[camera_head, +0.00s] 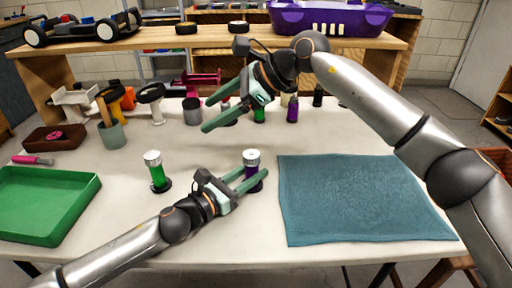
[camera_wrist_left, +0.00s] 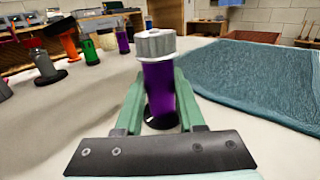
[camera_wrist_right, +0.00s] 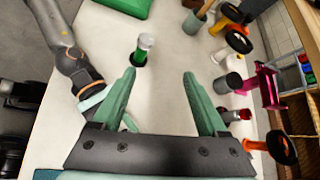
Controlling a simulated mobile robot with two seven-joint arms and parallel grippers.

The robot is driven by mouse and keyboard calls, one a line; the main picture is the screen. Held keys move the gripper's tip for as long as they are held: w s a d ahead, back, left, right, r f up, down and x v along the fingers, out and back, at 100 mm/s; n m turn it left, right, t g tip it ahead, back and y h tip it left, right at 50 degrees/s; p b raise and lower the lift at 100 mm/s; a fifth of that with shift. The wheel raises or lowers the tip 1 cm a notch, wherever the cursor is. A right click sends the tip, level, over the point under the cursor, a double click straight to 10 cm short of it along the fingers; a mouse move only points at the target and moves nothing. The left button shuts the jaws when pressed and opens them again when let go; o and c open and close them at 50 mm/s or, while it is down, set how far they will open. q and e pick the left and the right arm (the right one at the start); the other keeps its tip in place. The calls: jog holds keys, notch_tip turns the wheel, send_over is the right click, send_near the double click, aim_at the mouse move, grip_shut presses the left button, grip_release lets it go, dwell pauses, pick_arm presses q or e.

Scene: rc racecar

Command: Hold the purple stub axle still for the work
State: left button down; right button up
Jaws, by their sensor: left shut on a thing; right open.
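The purple stub axle (camera_head: 252,158) stands upright on the white table, with a grey cap on top. My left gripper (camera_head: 253,178) is shut around its purple shaft. In the left wrist view the purple stub axle (camera_wrist_left: 159,90) sits between the two green fingers, its dark base low behind them and partly hidden. My right gripper (camera_head: 212,113) is open and empty above the table, behind and left of the purple axle. In the right wrist view nothing is between its spread fingers (camera_wrist_right: 159,76).
A green stub axle (camera_head: 157,172) stands left of my left gripper. A green tray (camera_head: 82,190) is at the left, a teal mat (camera_head: 360,195) at the right. Several coloured parts and a grey cup (camera_head: 192,112) line the back. A wooden shelf (camera_head: 150,42) stands behind.

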aim_at(253, 153)
jog(key=s+d+r+m+g+h, duration=0.15)
jog(key=d+m+h, duration=0.35)
jog(key=d, duration=0.7)
jog(key=shift+n+h, duration=0.5)
jog(key=shift+n, duration=0.2)
jog(key=x, duration=1.1)
jog(key=shift+w+d+f, duration=0.15)
jog(key=shift+f, duration=0.15)
grip_shut()
